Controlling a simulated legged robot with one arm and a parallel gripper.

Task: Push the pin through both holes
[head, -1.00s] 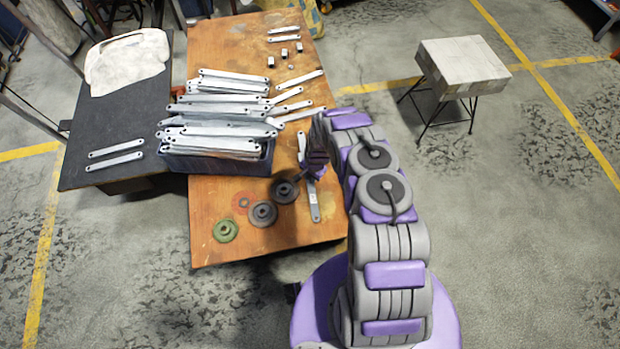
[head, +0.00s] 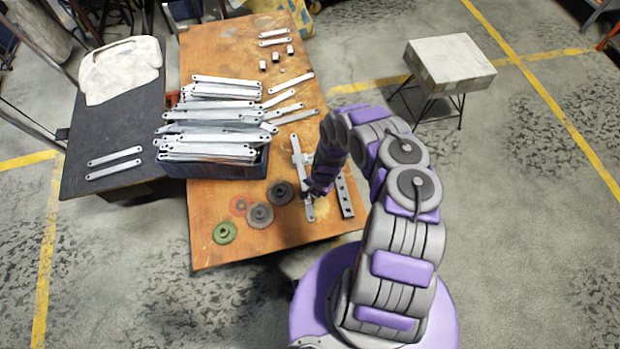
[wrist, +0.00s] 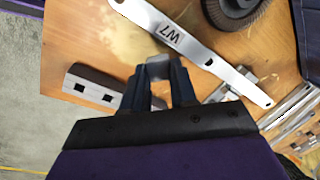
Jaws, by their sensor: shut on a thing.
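My gripper (wrist: 158,84) is shut on a small pale grey piece, seemingly the pin (wrist: 158,67), whose end shows between the fingertips in the wrist view. The rest of it is hidden by the fingers. A long flat bracket marked W7 (wrist: 190,50), with holes, lies on the table just beyond the fingertips. It also shows in the head view (head: 297,160), partly behind my gripper (head: 312,190). I cannot tell whether the pin touches anything.
A blue bin (head: 215,170) heaped with brackets stands left on the wooden table (head: 225,255). Dark discs (head: 261,215) and a green disc (head: 224,233) lie near the front. More metal parts (wrist: 292,107) lie right of my fingers. Small blocks (head: 275,57) lie at the back.

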